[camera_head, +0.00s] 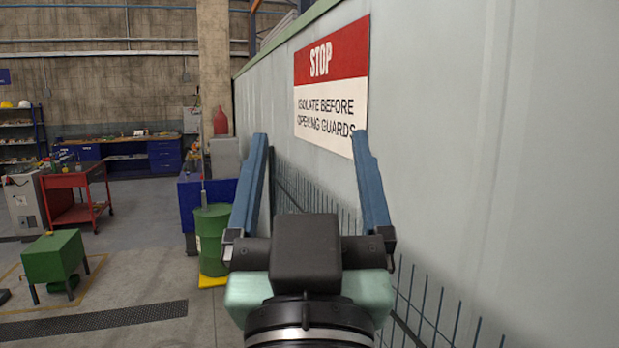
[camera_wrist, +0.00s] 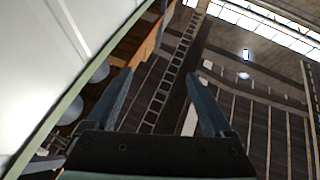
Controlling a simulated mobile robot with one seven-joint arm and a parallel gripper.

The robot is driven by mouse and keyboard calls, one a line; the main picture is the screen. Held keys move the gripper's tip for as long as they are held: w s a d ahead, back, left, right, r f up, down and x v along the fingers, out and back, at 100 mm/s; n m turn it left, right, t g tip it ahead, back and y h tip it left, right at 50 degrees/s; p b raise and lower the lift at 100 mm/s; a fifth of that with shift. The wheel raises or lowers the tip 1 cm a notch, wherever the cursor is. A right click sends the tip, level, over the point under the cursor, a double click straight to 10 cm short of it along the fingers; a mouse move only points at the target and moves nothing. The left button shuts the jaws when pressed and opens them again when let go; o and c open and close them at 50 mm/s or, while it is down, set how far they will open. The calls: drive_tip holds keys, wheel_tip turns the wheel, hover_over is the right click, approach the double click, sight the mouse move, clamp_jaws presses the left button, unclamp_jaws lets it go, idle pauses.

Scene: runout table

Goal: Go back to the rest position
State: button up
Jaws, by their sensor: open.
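My gripper (camera_head: 311,145) is raised in front of the head camera with its two blue fingers spread wide apart. Nothing is between the fingers. In the wrist view my gripper (camera_wrist: 160,85) also shows both fingers apart and empty, with the ceiling beyond them. No runout table can be made out in either view.
A pale green wall (camera_head: 540,150) with a red and white STOP sign (camera_head: 333,85) runs close along the right. A wire mesh fence (camera_head: 425,310) stands below it. A green drum (camera_head: 212,240), a green stand (camera_head: 53,258) and a red cart (camera_head: 75,195) are at left.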

drive_tip(key=s+r+t, duration=0.3)
drive_tip(key=s+r, duration=0.2)
drive_tip(key=r, duration=0.1)
drive_tip(key=shift+s+r, duration=0.2)
drive_tip(key=shift+r, duration=0.05)
